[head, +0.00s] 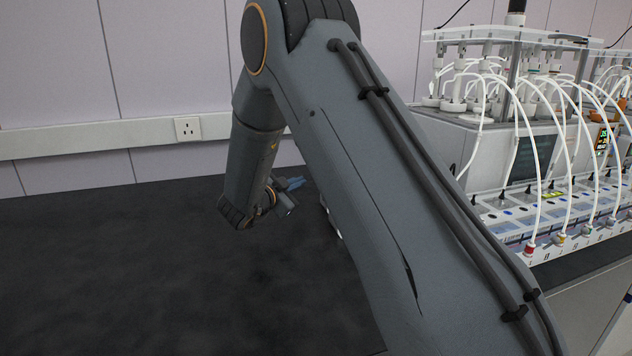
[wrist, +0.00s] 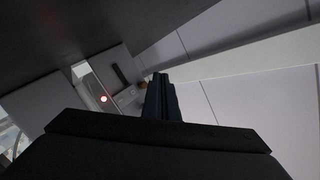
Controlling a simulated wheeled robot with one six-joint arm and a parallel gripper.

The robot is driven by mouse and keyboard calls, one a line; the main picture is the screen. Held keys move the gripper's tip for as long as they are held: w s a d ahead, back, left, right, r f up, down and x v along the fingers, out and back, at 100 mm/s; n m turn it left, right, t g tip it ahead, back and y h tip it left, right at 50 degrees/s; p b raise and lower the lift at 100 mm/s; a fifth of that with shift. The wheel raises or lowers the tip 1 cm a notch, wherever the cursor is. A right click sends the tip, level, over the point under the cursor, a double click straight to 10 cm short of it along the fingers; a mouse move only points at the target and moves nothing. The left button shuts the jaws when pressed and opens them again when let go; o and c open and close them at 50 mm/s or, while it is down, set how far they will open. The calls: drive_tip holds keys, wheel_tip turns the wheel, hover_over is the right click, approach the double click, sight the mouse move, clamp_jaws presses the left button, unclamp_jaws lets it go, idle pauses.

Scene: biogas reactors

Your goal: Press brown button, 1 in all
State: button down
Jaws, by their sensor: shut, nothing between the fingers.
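In the wrist view my gripper (wrist: 160,78) shows as dark fingers held together, with nothing between them. A small brownish spot, possibly the brown button (wrist: 143,86), shows just left of the fingertips on a pale grey device (wrist: 122,92). I cannot tell whether the fingers touch it, and they may hide part of it. A glowing red light (wrist: 103,99) is further left on the same device. In the head view my gripper (head: 291,184) hangs above the black bench, and my arm hides most of what lies to its right.
The black bench top (head: 150,270) is clear at left. A wall socket (head: 187,128) is on the rail behind. The reactor rack (head: 520,150), with white tubes and several bottles, stands at right beyond my arm.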

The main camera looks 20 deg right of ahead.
drive_tip(key=shift+d, duration=0.7)
drive_tip(key=shift+d, duration=0.1)
idle(1.5)
drive_tip(key=shift+d, duration=0.3)
drive_tip(key=shift+d, duration=0.8)
idle(1.0)
idle(0.4)
drive_tip(key=shift+a+p, duration=0.35)
drive_tip(key=shift+a, duration=0.85)
drive_tip(key=shift+a, duration=2.5)
